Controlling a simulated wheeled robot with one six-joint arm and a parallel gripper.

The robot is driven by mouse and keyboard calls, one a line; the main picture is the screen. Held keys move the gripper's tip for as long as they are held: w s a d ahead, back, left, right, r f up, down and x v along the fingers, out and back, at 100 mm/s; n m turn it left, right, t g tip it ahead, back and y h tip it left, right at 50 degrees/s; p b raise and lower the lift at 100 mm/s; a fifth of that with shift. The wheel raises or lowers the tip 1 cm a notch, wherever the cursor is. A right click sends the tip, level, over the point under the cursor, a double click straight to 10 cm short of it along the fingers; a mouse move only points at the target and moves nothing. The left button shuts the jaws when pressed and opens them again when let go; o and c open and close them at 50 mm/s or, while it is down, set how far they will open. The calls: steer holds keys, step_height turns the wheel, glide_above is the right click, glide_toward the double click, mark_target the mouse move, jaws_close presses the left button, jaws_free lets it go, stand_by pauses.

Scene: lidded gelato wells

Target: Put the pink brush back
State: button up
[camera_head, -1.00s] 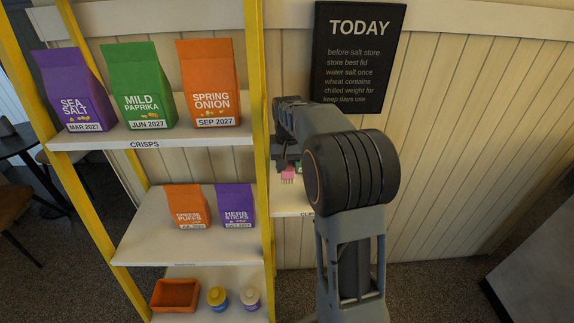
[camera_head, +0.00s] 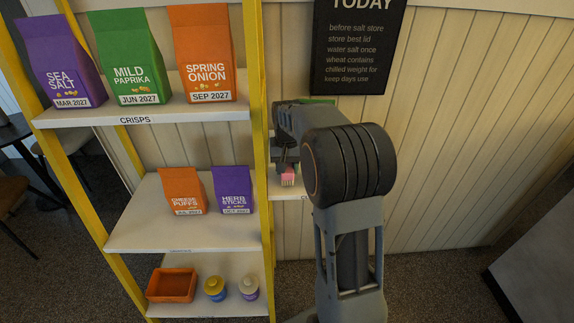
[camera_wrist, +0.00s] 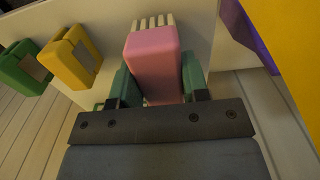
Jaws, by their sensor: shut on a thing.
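The pink brush (camera_wrist: 151,58) is between the two green fingers of my gripper (camera_wrist: 156,88) in the wrist view, with its pale bristles pointing away from the gripper. In the head view the pink brush (camera_head: 288,175) hangs below my gripper (camera_head: 287,164), bristles downward, in front of a small white shelf (camera_head: 282,191) right of the yellow post. My gripper is shut on the brush. I cannot tell whether the bristles touch the shelf. My arm hides much of that shelf in the head view.
A yellow block-like item (camera_wrist: 72,57) and a green one (camera_wrist: 24,67) sit left of the brush in the wrist view. The rack's yellow post (camera_head: 259,150) stands close to the left of my gripper. Crisp bags (camera_head: 204,55) fill the upper shelf. A dark sign (camera_head: 356,48) hangs behind.

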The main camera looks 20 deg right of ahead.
steer(key=shift+f, duration=0.45)
stand_by(0.6)
steer(key=o, duration=0.8)
steer(key=o, duration=0.5)
steer(key=shift+o, duration=0.2)
steer(key=shift+r, duration=0.1)
step_height(320, 180, up, 8)
steer(key=p, duration=0.6)
steer(key=shift+s, duration=0.1)
